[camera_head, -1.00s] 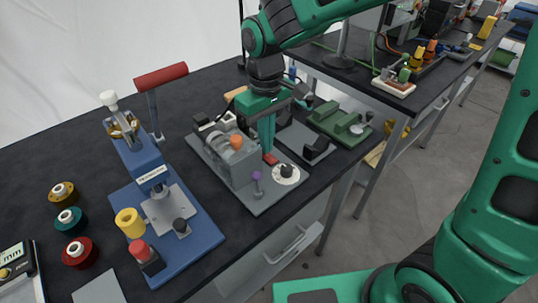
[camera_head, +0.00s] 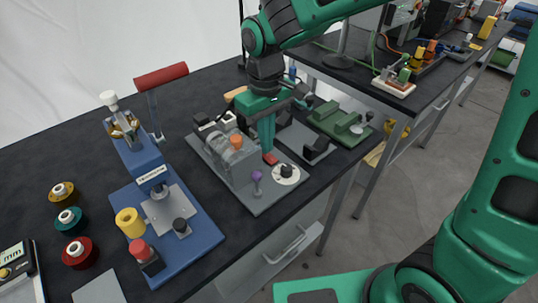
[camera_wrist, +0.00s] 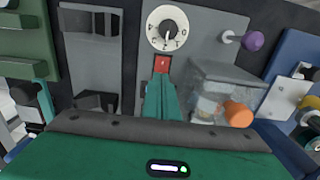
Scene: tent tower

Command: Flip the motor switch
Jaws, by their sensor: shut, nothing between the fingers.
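The motor switch looks to be the small red rocker (camera_wrist: 162,63) on a grey machine plate, just below a round white dial with a black knob (camera_wrist: 167,29). It also shows in the head view as a red piece (camera_head: 270,158) beside the dial (camera_head: 287,172). My gripper (camera_wrist: 162,82) is shut and empty, with green fingers pointing at the red switch. The fingertips are right at the switch's near edge and hide part of it. I cannot tell whether they touch it. In the head view my gripper (camera_head: 268,150) stands over the grey machine.
A purple-knobbed lever (camera_wrist: 252,41) and an orange knob (camera_wrist: 238,114) stand close beside the switch. A blue press (camera_head: 205,240) with a red-handled lever is to the left. A green device (camera_head: 335,118) is to the right. Coloured spools lie at far left.

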